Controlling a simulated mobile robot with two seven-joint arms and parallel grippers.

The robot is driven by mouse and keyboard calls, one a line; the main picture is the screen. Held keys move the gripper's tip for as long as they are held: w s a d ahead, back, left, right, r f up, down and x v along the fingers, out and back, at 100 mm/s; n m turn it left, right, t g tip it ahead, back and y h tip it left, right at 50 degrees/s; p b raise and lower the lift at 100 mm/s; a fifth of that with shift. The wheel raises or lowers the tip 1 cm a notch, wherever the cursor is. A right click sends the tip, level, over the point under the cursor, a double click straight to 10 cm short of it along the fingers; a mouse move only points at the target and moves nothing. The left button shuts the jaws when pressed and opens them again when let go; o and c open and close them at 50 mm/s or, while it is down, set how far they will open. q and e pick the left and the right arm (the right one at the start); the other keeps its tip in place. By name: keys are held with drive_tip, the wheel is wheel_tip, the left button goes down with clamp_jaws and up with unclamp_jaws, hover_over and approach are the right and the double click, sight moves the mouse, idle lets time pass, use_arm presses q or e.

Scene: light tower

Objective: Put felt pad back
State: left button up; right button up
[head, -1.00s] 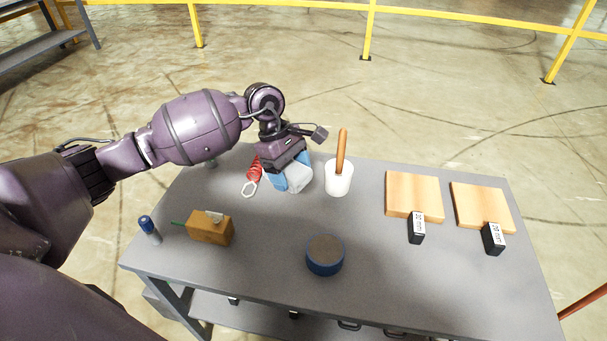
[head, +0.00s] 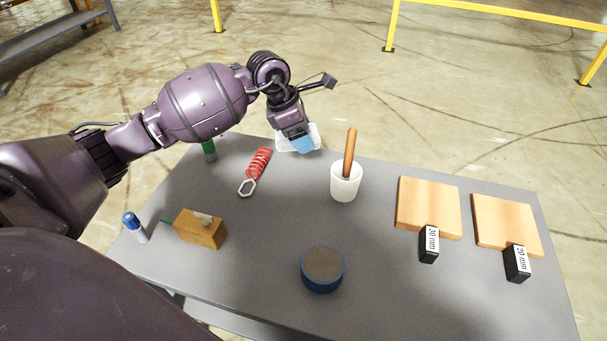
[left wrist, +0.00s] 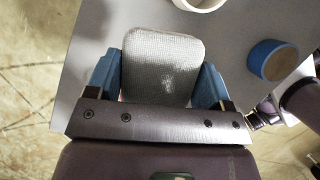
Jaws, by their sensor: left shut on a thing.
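My left gripper (head: 301,143) is shut on a pale grey pad with a woven-looking face, which I take as the felt pad (head: 284,143). In the head view the gripper is over the far edge of the grey table (head: 270,228), left of the white cup, and hides part of the pad. I cannot tell whether the pad touches the table. My right gripper is not in view.
A white cup (head: 345,186) holds a wooden handle (head: 350,150). Around are a red coil (head: 259,160), wooden block (head: 203,232), blue-capped bottle (head: 134,226), green item (head: 209,147), blue round tin (head: 323,270), and two boards (head: 428,204) (head: 506,222) with black labelled blocks. The table's middle is clear.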

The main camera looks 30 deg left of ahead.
sight(282, 142)
use_arm(q)
wheel_tip(282, 142, down, 7)
drive_tip(key=shift+b, duration=0.5)
drive_tip(key=shift+f, duration=0.6)
wheel_tip(282, 142, down, 5)
drive_tip(key=shift+r+b, duration=0.1)
drive_tip(key=shift+b, duration=0.55)
drive_tip(key=shift+f, duration=0.3)
drive_tip(key=shift+r, duration=0.1)
drive_tip(key=shift+f, duration=0.2)
drive_tip(key=o, duration=0.9)
drive_tip(key=shift+c, duration=0.2)
drive_tip(key=shift+r, duration=0.2)
drive_tip(key=shift+a+r, duration=0.1)
drive_tip(key=shift+r, duration=0.25)
drive_tip(key=p+v, duration=0.2)
drive_tip(key=v, duration=0.8)
drive_tip(key=shift+s+a+r+p, duration=0.2)
drive_tip(key=shift+r+p, duration=0.1)
drive_tip(key=shift+r, duration=0.3)
